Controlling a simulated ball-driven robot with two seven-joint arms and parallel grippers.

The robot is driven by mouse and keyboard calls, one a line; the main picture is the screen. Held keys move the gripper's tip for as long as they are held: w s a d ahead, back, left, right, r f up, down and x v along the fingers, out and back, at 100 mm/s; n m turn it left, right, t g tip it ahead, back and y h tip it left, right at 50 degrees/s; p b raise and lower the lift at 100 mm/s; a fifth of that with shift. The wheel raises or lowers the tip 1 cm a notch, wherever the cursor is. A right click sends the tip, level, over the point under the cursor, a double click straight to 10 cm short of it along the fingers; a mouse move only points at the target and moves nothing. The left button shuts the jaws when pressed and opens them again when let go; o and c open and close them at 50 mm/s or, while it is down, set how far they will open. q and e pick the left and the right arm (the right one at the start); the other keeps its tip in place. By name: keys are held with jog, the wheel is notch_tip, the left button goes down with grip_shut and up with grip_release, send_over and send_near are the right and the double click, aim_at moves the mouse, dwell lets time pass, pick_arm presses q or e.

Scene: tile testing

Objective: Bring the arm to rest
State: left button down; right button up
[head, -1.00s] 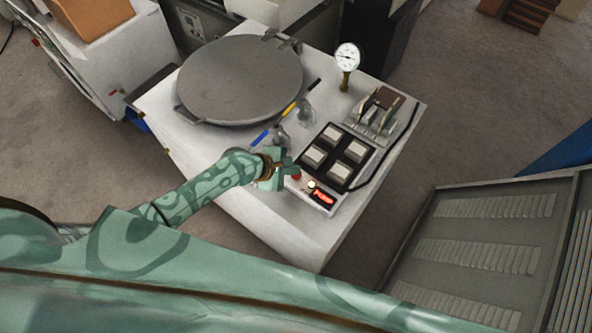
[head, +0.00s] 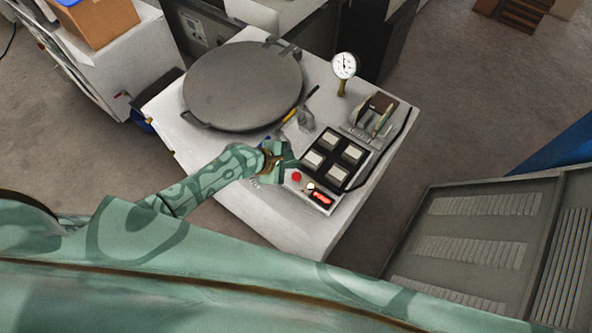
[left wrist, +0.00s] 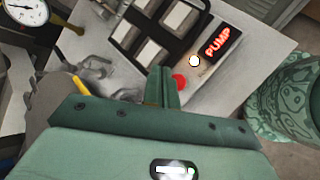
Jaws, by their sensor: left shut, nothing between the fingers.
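My left gripper (head: 287,158) is shut and empty. It is over the white machine top (head: 235,207), just left of the control panel, and its arm comes in from the left. In the left wrist view the closed fingers (left wrist: 163,85) point towards the panel, with the red button (left wrist: 179,81) just right of their tips. The red button (head: 296,177) also shows clear of the gripper in the head view. A lit red PUMP switch (head: 321,198) and a glowing round light (left wrist: 194,61) are beside it. My right gripper is not in view.
A round grey lid (head: 243,85) covers the machine's back left. A pressure gauge (head: 345,66) stands upright at the back. Four-square white keys (head: 338,177) sit in a black frame. A valve with a yellow handle (head: 289,115) is near the gripper. A grey vented cabinet (head: 470,215) stands right.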

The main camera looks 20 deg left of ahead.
pick_arm(q)
jog(key=shift+r, duration=0.55)
jog(key=shift+f, duration=0.15)
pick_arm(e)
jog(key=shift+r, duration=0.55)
